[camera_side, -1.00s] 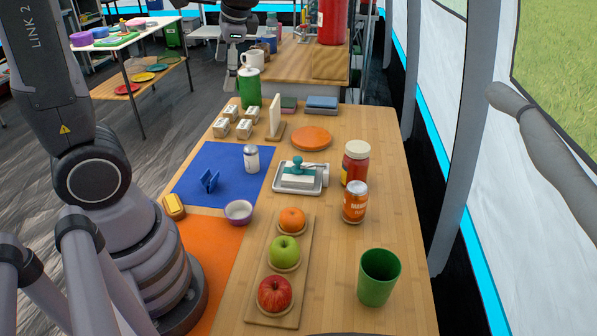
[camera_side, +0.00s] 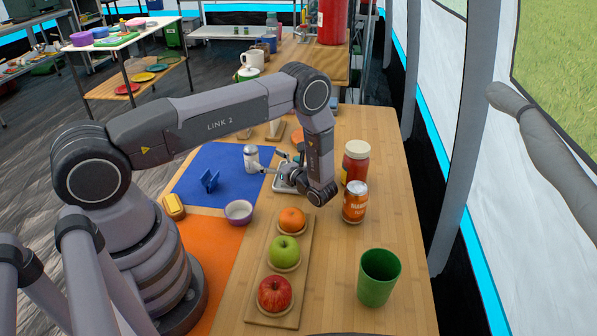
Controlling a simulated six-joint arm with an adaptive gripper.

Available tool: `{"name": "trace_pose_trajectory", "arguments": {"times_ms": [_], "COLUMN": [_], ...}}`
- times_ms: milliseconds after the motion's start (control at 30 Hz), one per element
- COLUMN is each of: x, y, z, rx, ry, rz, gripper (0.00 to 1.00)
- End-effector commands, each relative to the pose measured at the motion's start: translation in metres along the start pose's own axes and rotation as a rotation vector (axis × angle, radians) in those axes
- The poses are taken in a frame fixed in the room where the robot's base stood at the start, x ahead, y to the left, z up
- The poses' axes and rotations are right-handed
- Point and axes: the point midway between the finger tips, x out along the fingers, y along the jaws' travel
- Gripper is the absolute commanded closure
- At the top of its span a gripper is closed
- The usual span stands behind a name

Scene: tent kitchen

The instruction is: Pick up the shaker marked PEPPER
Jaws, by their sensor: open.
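A small shaker (camera_side: 250,160) with a pale body and grey top stands upright on the blue mat (camera_side: 222,185); any marking on it is too small to read. My gripper (camera_side: 264,167) is open and reaches in from the right, low over the table. Its fingers are just right of the shaker and partly overlap it in the picture; I cannot tell whether they are around it or touching it. My wrist hides most of the grey tray (camera_side: 282,187) and what lies on it.
A blue holder (camera_side: 209,181) and a purple-rimmed bowl (camera_side: 238,212) are left and in front of the shaker. A red jar (camera_side: 355,163) and an orange can (camera_side: 355,203) stand right of my wrist. A fruit board (camera_side: 270,318) and green cup (camera_side: 379,278) are nearer.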

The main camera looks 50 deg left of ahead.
Motion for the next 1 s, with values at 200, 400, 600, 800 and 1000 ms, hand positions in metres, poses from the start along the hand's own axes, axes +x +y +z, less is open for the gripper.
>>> {"name": "trace_pose_trajectory", "arguments": {"times_ms": [200, 400, 600, 800, 1000], "x": [0.017, 0.043, 0.071, 0.076, 0.076], "y": [0.001, 0.004, 0.005, 0.004, 0.004], "z": [-0.005, -0.002, -0.001, -0.001, -0.001], "rx": [0.012, 0.01, 0.011, 0.011, 0.011], "ry": [-0.009, -0.007, -0.006, -0.006, -0.007], "rz": [-0.009, -0.006, -0.008, -0.01, -0.01], "gripper": [0.22, 0.22, 0.22, 0.22, 0.35]}}
